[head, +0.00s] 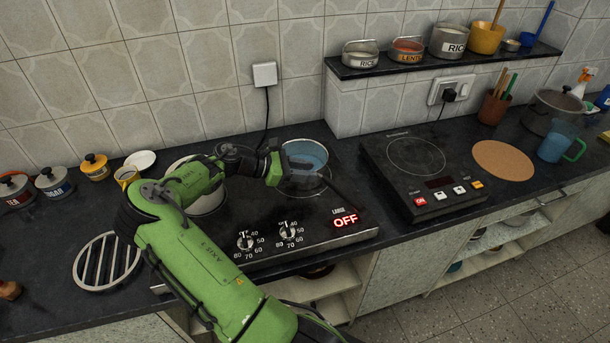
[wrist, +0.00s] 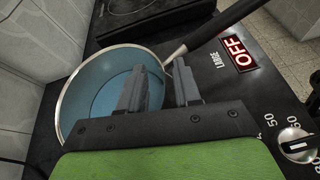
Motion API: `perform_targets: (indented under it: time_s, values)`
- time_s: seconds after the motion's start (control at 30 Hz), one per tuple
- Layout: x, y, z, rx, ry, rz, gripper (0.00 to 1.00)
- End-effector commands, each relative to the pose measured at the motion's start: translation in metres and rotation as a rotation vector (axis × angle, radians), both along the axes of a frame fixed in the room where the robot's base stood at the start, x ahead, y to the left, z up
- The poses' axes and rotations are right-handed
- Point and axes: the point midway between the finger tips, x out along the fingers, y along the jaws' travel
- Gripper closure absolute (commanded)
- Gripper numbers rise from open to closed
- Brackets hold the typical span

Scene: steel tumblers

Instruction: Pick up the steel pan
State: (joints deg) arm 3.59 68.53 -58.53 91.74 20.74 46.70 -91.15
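The steel pan (head: 308,153) has a blue inside and a dark handle, and sits on the right of the black two-knob cooker. In the wrist view the pan (wrist: 85,72) fills the left, and its handle (wrist: 222,27) runs to the upper right. My gripper (head: 298,166) is at the pan's near side. In the wrist view my gripper (wrist: 162,78) has its fingers apart, one over the pan's inside and one outside the rim near the handle's root. I cannot tell whether either finger touches the pan.
A light pot (head: 208,203) stands left of my gripper, partly hidden by my arm. An induction hob (head: 415,155) is to the right, with a cork mat (head: 503,160) beyond it. A shelf (head: 440,63) with labelled tins is above. The lit OFF display (head: 345,220) is on the cooker's front.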

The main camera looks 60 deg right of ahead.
Motion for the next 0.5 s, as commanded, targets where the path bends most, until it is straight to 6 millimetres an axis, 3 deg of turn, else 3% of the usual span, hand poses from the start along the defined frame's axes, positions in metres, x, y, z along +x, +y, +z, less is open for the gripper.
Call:
perform_targets:
  time_s: [0.03,0.23,0.5]
  values:
    - [0.0002,0.0001,0.0004,0.0,0.0,0.0,0.7]
    - [0.0002,0.0003,0.0004,0.0,0.0,-0.001,1.0]
    - [0.0006,0.0007,-0.0005,0.004,0.0,0.0,1.0]
